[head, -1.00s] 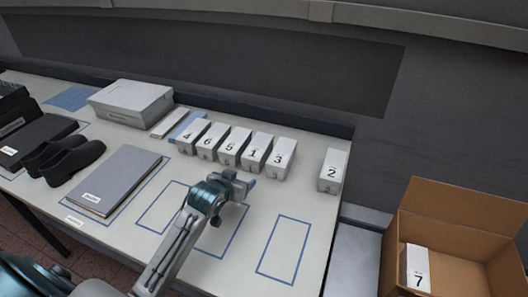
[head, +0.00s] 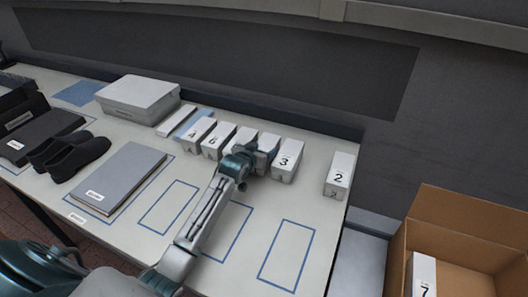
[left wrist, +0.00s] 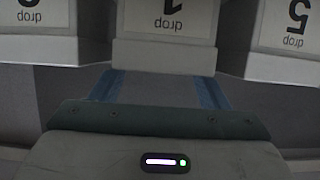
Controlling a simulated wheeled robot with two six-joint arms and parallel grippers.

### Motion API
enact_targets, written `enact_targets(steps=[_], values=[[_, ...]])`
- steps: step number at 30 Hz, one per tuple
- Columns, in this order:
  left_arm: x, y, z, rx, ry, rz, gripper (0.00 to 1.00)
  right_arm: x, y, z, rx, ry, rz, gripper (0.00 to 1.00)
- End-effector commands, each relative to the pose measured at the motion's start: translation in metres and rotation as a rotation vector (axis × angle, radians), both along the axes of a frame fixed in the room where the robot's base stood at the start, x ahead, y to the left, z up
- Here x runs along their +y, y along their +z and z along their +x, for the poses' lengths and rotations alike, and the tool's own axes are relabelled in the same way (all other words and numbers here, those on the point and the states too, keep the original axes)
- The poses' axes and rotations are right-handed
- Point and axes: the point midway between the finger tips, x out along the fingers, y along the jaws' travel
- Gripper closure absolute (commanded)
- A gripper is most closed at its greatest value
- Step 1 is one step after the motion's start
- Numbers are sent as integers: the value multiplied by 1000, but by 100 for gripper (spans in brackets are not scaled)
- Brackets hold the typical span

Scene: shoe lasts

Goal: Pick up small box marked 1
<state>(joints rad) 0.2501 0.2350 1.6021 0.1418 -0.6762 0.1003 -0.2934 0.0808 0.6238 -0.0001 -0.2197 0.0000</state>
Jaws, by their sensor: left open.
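The small white box marked 1 (head: 268,141) stands in the row of boxes on the table, partly hidden behind my left gripper (head: 250,156). In the left wrist view, box 1 (left wrist: 165,48) is straight ahead, its label upside down. My left gripper also shows there (left wrist: 160,88), with its two blue fingers apart and nothing held between them. The fingers' far ends meet the box's lower edge in the picture; I cannot tell whether they touch it. My right gripper is not in view.
Box 3 (head: 287,161) and box 5 (head: 242,137) stand close on either side of box 1. Boxes 4 (head: 199,133) and 6 (head: 216,139) are further left. Box 2 (head: 340,176) stands apart at right. An open carton (head: 465,235) holds box 7 (head: 422,275).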

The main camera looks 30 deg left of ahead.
Motion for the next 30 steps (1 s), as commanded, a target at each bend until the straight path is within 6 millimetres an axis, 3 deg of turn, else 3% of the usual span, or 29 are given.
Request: enact_targets(steps=[6,15,21,30], values=[[1,-7,21,0,0,0,31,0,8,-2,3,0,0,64],[1,-10,24,0,0,1,31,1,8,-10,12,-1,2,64],[1,-9,24,-1,0,1,64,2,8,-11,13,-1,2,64],[2,-3,24,-3,-1,2,64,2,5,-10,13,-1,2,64]])
